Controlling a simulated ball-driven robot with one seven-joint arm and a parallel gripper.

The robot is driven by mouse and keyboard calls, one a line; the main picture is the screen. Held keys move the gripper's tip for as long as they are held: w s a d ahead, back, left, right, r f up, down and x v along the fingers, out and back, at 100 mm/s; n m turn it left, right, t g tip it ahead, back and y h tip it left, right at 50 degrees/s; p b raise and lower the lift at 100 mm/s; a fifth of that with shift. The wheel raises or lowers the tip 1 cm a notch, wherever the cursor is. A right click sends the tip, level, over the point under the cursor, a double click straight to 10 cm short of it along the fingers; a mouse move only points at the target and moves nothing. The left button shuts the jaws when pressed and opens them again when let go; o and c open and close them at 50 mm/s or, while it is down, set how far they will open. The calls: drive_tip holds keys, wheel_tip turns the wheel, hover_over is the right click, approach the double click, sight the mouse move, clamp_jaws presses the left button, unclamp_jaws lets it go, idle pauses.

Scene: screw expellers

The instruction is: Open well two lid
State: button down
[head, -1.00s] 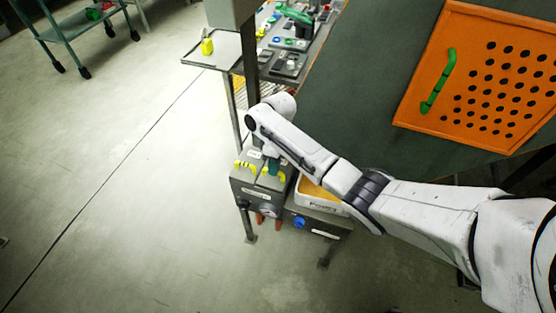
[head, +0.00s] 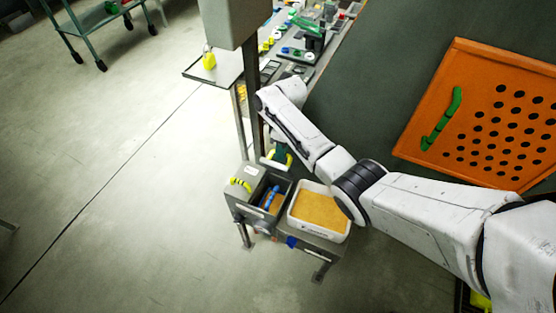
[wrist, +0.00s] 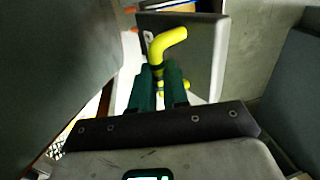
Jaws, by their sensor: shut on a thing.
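The grey well box (head: 236,206) stands low at the centre left in the head view. One well (head: 266,204) is open, with a blue and orange item visible inside. My gripper (head: 279,151) is above the back of this well and shut on a yellow handle (head: 289,160). In the wrist view, the yellow handle (wrist: 168,42) sits between the green fingers of my gripper (wrist: 160,76), with the grey lid (wrist: 203,48) tilted up behind it. The neighbouring lid, with its own yellow handle (head: 240,184), is shut.
A white tray of orange-yellow material (head: 320,211) stands right of the open well. A grey post (head: 249,95) rises behind the box. The orange perforated panel (head: 490,120) is at the right. Open floor (head: 120,200) lies to the left.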

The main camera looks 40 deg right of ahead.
drive_tip(key=shift+w+d+f+b, duration=0.1)
drive_tip(key=shift+d+f+b, duration=0.35)
drive_tip(key=shift+d, duration=0.35)
drive_tip(key=shift+w+d+f+b, duration=0.1)
drive_tip(key=shift+d+f+b, duration=0.3)
drive_tip(key=shift+d, duration=0.35)
drive_tip(key=c, duration=1.1)
unclamp_jaws()
drive_tip(key=shift+w+r, duration=0.1)
drive_tip(key=shift+r, duration=0.1)
drive_tip(key=shift+w, duration=0.1)
drive_tip(key=shift+r, duration=0.1)
